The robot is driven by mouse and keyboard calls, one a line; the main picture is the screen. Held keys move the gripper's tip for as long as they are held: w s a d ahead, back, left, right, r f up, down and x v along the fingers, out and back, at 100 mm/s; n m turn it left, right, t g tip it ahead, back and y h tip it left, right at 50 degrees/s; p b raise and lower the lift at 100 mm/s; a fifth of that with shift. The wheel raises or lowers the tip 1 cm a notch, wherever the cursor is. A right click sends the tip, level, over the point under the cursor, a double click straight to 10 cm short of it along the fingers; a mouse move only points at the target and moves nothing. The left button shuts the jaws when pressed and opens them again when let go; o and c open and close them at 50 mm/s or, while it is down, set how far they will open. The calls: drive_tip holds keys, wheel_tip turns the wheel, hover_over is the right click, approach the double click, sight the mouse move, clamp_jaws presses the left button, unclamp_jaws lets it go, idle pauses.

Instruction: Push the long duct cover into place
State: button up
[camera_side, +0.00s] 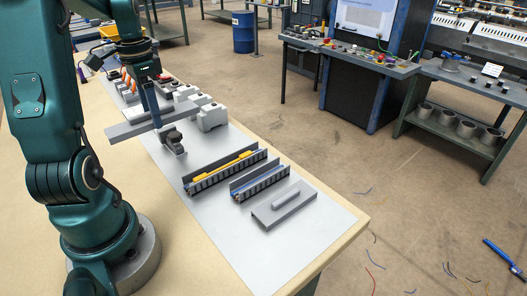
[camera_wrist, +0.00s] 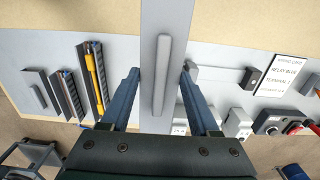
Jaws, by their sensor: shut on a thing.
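The long duct cover (camera_side: 122,130) is a grey flat bar with a raised grip ridge. My gripper (camera_side: 156,124) is shut on it and holds it over the grey mat, left of the ducts. In the wrist view the cover (camera_wrist: 178,25) runs up the middle, its ridge between the blue fingers (camera_wrist: 159,72). The longer duct (camera_side: 226,170), with yellow wire inside, lies open on the mat and also shows in the wrist view (camera_wrist: 94,80). Whether the cover touches anything beneath is hidden.
A shorter duct (camera_side: 262,181) with blue wire and a short grey cover (camera_side: 284,208) lie right of the longer duct. Grey-white modules (camera_side: 211,116) and other devices stand behind the held cover. The mat's front right end (camera_side: 320,235) is bare.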

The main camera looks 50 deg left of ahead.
drive_tip(key=shift+c, duration=1.3)
drive_tip(key=shift+w+n, duration=0.1)
drive_tip(key=shift+n, duration=0.6)
drive_tip(key=w+d+m, duration=0.1)
drive_tip(key=w+d, duration=0.8)
drive_tip(key=d, duration=0.5)
drive_tip(key=shift+w+f, duration=0.35)
drive_tip(key=shift+w, duration=0.05)
